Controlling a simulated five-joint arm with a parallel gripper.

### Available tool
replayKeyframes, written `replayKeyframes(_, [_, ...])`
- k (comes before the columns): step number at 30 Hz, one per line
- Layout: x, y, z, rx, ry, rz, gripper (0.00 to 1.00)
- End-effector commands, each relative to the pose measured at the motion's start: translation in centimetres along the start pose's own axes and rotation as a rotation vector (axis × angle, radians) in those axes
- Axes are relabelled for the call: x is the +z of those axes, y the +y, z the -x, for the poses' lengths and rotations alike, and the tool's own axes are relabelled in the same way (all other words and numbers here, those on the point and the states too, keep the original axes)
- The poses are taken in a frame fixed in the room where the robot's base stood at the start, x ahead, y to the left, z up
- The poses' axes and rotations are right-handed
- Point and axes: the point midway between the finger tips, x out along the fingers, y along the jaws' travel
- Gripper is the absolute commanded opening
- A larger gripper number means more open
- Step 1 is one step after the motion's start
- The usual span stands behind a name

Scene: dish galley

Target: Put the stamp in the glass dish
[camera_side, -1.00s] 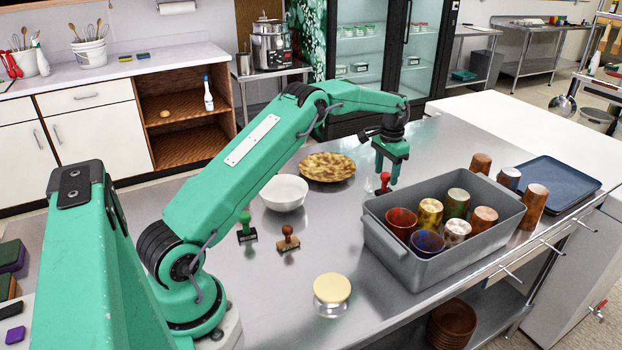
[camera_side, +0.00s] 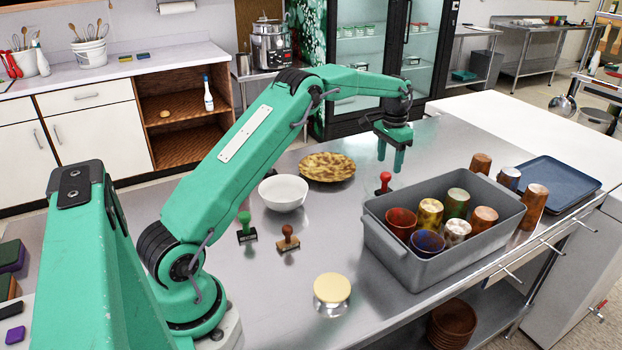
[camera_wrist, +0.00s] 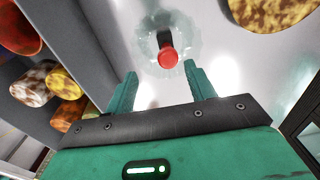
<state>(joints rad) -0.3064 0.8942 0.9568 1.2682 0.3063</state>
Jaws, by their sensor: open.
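A red-handled stamp (camera_side: 385,181) stands beside the grey bin's far left corner, and in the wrist view the stamp (camera_wrist: 167,55) is inside a clear round glass dish (camera_wrist: 190,45). The dish is barely visible in the side view. My gripper (camera_side: 391,166) is open and empty, above the red stamp and a little behind it in the side view. In the wrist view my gripper (camera_wrist: 163,85) has its fingers spread, with the stamp just beyond the tips, not between them. A green-handled stamp (camera_side: 245,226) and a brown-handled stamp (camera_side: 287,238) stand on the steel table.
The grey bin (camera_side: 400,272) holds several patterned cups. A jar with a yellow lid (camera_side: 332,289) stands near the front. A blue tray (camera_side: 545,185) lies at right.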

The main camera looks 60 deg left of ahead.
Motion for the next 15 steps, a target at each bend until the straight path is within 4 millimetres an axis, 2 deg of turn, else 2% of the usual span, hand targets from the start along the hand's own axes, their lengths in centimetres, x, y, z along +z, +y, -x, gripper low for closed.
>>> replayKeyframes(8, [2.1,3.0,5.8,-0.014,0.055,-0.002,0.55])
replayKeyframes(15, [5.0,5.7,10.2,-0.024,0.106,-0.002,0.55])
